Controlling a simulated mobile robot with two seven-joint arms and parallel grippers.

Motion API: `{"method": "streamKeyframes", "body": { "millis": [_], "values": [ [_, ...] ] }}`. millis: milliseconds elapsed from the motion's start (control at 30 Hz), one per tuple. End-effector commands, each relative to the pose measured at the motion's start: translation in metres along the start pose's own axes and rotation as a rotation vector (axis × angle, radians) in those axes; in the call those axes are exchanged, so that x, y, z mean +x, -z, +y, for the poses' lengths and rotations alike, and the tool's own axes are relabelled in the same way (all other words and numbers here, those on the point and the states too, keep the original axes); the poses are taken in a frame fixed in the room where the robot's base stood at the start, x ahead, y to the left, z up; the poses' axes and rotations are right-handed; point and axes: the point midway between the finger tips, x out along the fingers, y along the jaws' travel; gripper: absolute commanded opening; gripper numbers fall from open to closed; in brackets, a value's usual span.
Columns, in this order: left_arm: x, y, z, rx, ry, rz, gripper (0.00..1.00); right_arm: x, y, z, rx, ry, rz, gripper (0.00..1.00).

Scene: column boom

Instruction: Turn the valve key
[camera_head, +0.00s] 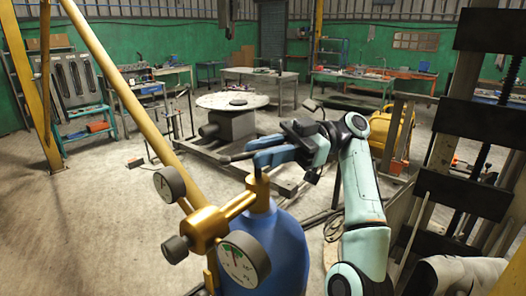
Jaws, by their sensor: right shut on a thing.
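A blue gas cylinder (278,245) stands upright in the foreground. A brass regulator (208,222) with two round gauges is attached at its top, one gauge (170,184) at the upper left and one (243,258) at the lower right. The valve key (238,157) shows as a short dark bar above the brass valve stem (258,184). My right gripper (262,151) comes in from the right and is shut on the valve key, its fingers covering most of it. My left gripper is not in view.
A yellow pole (125,95) slants down behind the regulator. A round table (232,101) stands on the floor beyond the gripper. A dark metal rack (475,125) stands close on the right. The floor (90,225) at the left is clear.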

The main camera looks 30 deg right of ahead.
Motion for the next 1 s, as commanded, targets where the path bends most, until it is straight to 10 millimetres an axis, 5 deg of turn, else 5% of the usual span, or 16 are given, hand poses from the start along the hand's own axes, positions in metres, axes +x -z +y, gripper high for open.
{"method": "streamKeyframes", "body": {
  "millis": [33,100,1000],
  "values": [
    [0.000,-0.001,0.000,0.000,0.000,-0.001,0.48,-0.002,-0.004,0.001,0.008,-0.002,-0.006,0.25],
    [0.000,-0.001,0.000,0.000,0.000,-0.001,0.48,-0.002,-0.004,0.001,0.008,-0.003,-0.006,0.42],
    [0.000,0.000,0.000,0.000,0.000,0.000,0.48,0.012,0.002,0.002,0.009,-0.032,-0.031,0.42]
  ]
}}
